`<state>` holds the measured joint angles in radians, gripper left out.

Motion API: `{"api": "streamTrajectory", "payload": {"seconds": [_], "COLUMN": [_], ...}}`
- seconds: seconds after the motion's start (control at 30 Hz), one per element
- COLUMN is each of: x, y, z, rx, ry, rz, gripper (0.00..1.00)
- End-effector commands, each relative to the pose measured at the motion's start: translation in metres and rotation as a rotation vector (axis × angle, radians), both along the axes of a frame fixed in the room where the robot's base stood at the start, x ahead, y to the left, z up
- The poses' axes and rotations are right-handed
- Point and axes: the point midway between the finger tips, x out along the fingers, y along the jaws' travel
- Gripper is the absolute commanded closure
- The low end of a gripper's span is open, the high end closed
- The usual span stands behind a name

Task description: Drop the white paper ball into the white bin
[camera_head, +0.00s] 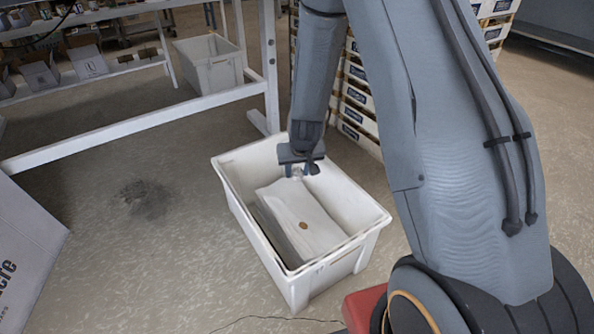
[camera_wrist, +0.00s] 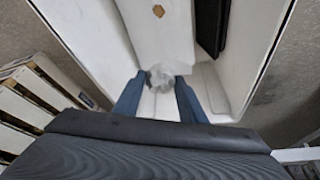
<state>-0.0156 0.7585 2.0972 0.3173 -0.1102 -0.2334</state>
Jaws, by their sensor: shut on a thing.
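The white bin (camera_head: 226,172) stands on the floor in the middle of the head view, open at the top. Its wall also shows in the wrist view (camera_wrist: 92,45). My gripper (camera_head: 299,170) is over the far part of the bin, pointing down. In the wrist view my gripper (camera_wrist: 160,88) is shut on the white paper ball (camera_wrist: 161,75), which sits between the blue fingertips. The ball shows only as a small pale patch in the head view (camera_head: 297,171). How far the ball is above the bin's contents is hard to tell.
A white box-like piece (camera_head: 300,212) with a brown spot lies in the bin. Stacked white crates (camera_head: 358,108) stand behind it to the right. A white-framed table (camera_head: 130,130) is at left, another bin (camera_head: 210,62) behind, a cardboard box (camera_head: 25,255) at lower left.

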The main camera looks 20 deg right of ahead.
Motion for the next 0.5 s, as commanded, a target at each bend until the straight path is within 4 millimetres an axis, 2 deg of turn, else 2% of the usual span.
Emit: {"api": "streamTrajectory", "payload": {"seconds": [0.03,0.3,0.5], "x": [0.001,0.001,0.001], "y": [0.0,0.0,0.0], "z": [-0.008,-0.031,-0.04], "rx": [0.0,0.0,0.0], "ry": [0.0,-0.001,-0.001], "rz": [0.0,0.0,-0.001], "gripper": [0.83,0.83,0.83]}}
